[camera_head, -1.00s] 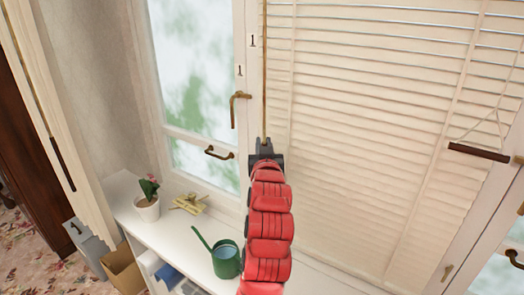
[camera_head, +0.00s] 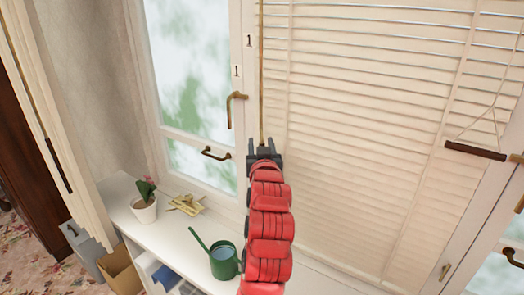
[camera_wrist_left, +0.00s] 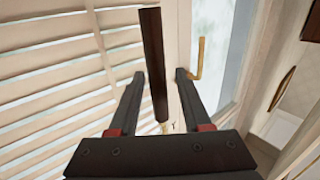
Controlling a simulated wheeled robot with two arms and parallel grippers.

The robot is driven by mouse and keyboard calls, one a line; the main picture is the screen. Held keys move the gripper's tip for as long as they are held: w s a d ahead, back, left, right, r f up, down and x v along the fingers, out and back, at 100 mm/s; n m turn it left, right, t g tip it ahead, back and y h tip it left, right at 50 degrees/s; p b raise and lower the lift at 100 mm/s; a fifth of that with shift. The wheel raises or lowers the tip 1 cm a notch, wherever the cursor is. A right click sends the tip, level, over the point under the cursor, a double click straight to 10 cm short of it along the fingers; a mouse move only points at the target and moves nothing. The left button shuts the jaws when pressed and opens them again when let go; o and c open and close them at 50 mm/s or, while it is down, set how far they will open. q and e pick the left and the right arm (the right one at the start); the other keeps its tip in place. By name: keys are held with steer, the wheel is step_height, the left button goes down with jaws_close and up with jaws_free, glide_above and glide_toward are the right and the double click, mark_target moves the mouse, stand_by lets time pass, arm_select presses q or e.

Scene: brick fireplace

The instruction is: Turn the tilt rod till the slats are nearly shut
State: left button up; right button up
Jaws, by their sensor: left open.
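The tilt rod (camera_head: 261,75) is thin and brass-coloured in the head view and hangs along the left edge of the cream blind (camera_head: 370,130). Its lower end is hidden by my left gripper (camera_head: 264,143). In the left wrist view its dark brown grip (camera_wrist_left: 153,60) stands between the two open fingers of my left gripper (camera_wrist_left: 153,76), with visible room on both sides. The blind's slats (camera_wrist_left: 55,85) show pale light through gaps between them in the wrist view. In the head view thin bright lines show between the upper slats. My right gripper is not in view.
A brass window handle (camera_head: 234,106) and a lower pull (camera_head: 216,154) are left of the rod. A white shelf (camera_head: 175,235) below holds a potted plant (camera_head: 145,203) and a green watering can (camera_head: 223,260). A dark bar (camera_head: 475,150) hangs on cords at right.

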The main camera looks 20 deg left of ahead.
arm_select(q)
steer(key=b+v, duration=1.2)
steer(key=v, duration=0.5)
steer(key=shift+s, duration=0.15)
